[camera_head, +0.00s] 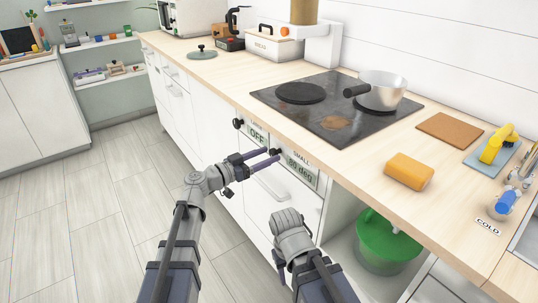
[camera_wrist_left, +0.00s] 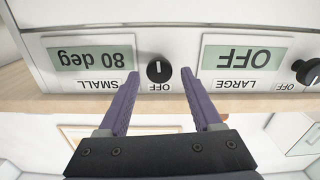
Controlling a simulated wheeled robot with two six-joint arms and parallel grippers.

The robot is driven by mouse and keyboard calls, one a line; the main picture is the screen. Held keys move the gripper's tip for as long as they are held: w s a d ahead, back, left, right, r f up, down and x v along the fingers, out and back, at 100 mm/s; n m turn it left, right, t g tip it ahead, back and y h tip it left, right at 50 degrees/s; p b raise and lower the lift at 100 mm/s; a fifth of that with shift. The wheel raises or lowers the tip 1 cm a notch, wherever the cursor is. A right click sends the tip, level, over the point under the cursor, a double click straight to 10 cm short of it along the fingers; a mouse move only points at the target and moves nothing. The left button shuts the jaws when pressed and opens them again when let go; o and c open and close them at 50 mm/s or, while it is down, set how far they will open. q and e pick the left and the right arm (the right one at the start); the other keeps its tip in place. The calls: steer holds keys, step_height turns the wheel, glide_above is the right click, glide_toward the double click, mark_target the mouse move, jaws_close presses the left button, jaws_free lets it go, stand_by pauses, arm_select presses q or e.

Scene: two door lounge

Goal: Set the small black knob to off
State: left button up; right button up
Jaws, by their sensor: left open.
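My left gripper (camera_head: 272,157) is open, reaching the panel in the head view. In the left wrist view, which is upside down, its two purple fingers (camera_wrist_left: 160,79) stand on either side of the knob with visible gaps. In the head view the fingers largely hide this knob. My right arm shows at the bottom, but no right gripper fingers are visible.
A second black knob (camera_wrist_left: 307,71) is beside the LARGE display (camera_wrist_left: 250,56), which reads OFF. Above the panel, a wooden counter (camera_head: 226,71) carries a black cooktop (camera_head: 345,125) with a metal pot (camera_head: 382,92). A green bin (camera_head: 385,240) stands under the counter. The floor at left is clear.

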arm_select(q)
steer(key=shift+w+d, duration=0.4)
steer(key=shift+d, duration=0.2)
steer(key=shift+c, duration=0.3)
jaws_close()
